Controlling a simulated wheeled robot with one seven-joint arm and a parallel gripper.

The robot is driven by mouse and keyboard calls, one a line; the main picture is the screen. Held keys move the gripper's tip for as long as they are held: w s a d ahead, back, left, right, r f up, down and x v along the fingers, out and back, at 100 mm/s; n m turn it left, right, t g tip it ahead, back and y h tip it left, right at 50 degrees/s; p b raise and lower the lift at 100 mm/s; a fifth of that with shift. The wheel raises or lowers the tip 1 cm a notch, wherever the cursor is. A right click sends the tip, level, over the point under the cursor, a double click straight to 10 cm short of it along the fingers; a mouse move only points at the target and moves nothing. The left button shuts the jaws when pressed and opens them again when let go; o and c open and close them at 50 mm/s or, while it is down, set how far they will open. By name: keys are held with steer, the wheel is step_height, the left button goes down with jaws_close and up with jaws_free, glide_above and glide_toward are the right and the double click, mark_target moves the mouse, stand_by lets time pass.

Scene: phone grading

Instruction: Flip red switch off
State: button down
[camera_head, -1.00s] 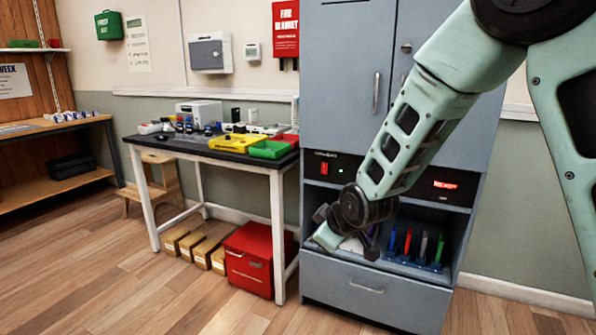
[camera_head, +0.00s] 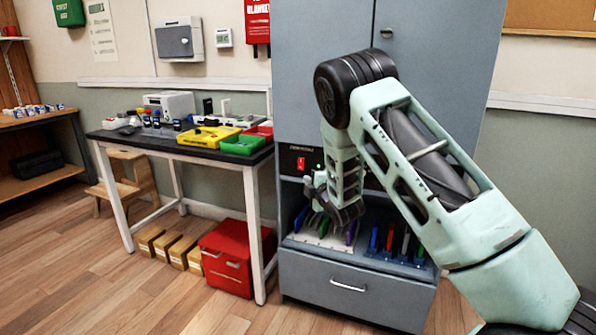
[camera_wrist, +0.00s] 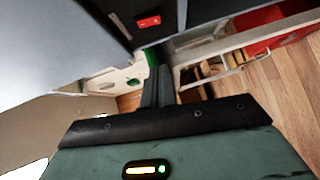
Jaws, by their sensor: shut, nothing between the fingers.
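The red switch (camera_head: 300,163) sits on the black control panel (camera_head: 288,160) of the grey cabinet, above its open bay. It also shows in the wrist view (camera_wrist: 148,22), at the top on the dark panel. Which way the rocker is set is too small to tell. My gripper (camera_head: 309,185) is in front of the cabinet, just below and slightly right of the switch. In the wrist view its two fingers (camera_wrist: 158,72) lie together, shut and empty, with a visible gap in the picture between the tips and the switch.
The cabinet bay holds coloured upright items (camera_head: 388,242) in a blue rack. Left stands a table with a yellow tray (camera_head: 208,138) and a green tray (camera_head: 240,146). A red drawer box (camera_head: 228,262) is below it. My arm covers the panel's right side.

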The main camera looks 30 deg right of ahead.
glide_toward(301, 170)
steer(key=w+a, duration=0.4)
steer(key=shift+w+d+r+b, duration=0.1)
steer(key=shift+w+d+b, duration=0.2)
steer(key=shift+w+d, duration=1.45)
steer(key=shift+s, duration=0.1)
